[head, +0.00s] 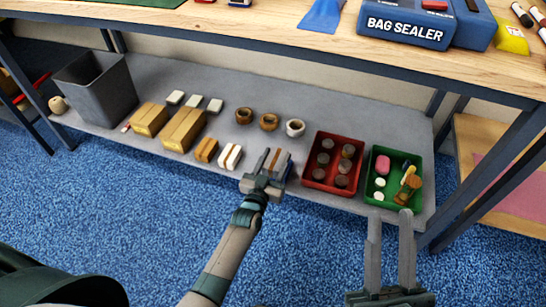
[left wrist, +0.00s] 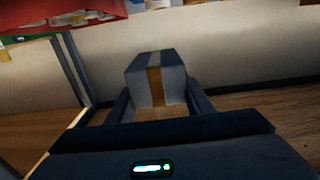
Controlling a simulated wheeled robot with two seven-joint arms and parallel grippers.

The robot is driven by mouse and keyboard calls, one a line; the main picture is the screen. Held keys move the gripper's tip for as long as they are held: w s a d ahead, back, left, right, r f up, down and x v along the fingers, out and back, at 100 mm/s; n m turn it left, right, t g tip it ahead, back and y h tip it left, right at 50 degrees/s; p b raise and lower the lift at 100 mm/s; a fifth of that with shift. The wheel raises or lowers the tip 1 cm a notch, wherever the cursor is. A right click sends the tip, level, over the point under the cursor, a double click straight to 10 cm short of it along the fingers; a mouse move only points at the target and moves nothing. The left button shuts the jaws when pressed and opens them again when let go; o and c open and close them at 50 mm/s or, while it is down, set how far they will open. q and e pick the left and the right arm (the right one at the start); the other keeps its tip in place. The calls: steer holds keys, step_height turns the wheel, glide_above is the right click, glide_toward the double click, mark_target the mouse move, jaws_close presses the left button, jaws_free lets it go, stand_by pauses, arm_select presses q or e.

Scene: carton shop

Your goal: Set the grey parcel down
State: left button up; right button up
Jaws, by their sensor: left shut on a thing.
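The grey parcel (left wrist: 155,80) has a tan band over it and sits between the two fingers of my left gripper in the left wrist view. In the head view my left gripper (head: 269,157) is shut on it at the front part of the grey lower shelf, and the parcel (head: 289,169) is mostly hidden behind the fingers. I cannot tell whether its underside touches the shelf. My right gripper (head: 391,222) is open and empty, over the blue floor in front of the green crate.
On the lower shelf (head: 240,88), a red crate (head: 334,136) and a green crate (head: 415,160) stand to the right. Striped white parcel (head: 229,157), brown cartons (head: 183,129) and a grey bin (head: 97,89) are to the left. Several cups (head: 268,122) stand behind. The tabletop overhangs above.

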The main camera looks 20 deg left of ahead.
arm_select(q)
steer(key=s+a+r, duration=0.1)
steer(key=s+r, duration=0.5)
steer(key=r, duration=0.6)
steer(key=s+a+r+y, duration=0.1)
steer(key=s+r, duration=0.4)
steer(key=r, duration=0.8)
steer(key=shift+s, duration=0.4)
steer(key=shift+w+r, duration=0.1)
